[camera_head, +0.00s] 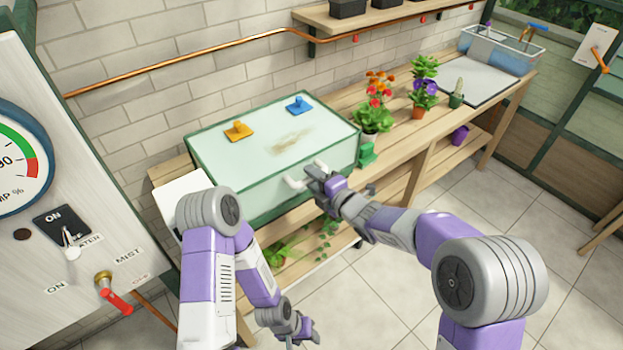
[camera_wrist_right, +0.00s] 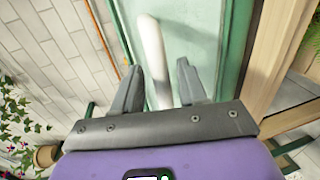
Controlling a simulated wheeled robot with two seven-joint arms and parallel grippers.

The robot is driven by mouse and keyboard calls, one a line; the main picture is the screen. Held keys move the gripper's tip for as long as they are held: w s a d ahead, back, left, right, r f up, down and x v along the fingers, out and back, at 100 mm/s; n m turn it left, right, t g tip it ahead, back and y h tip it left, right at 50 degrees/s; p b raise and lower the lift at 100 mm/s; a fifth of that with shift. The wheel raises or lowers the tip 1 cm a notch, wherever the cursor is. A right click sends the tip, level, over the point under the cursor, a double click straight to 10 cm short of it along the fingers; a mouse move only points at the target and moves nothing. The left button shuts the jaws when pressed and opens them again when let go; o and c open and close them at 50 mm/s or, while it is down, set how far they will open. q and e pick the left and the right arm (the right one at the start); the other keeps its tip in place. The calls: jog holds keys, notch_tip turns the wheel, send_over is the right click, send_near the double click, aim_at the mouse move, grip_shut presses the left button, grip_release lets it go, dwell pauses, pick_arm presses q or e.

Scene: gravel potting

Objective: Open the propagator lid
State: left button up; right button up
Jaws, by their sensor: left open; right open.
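The propagator is a green-framed box on the wooden bench in the head view. Its pale, translucent lid (camera_head: 260,155) lies shut, with a brownish smear on it. A white bar handle (camera_head: 292,184) sticks out at the lid's front edge. My right gripper (camera_head: 314,177) is open at this handle. In the right wrist view the white handle (camera_wrist_right: 152,50) runs between the fingertips of the right gripper (camera_wrist_right: 160,85), nearer the left finger; contact cannot be told. My left gripper (camera_head: 304,335) is low in front of the bench, away from the lid.
A control panel (camera_head: 60,190) fills the left side. The tiled floor (camera_head: 390,285) in front is clear.

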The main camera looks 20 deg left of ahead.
jog(key=shift+w+a+f, duration=0.15)
jog(key=shift+w+a, duration=0.25)
jog(key=shift+a, duration=0.05)
grip_shut()
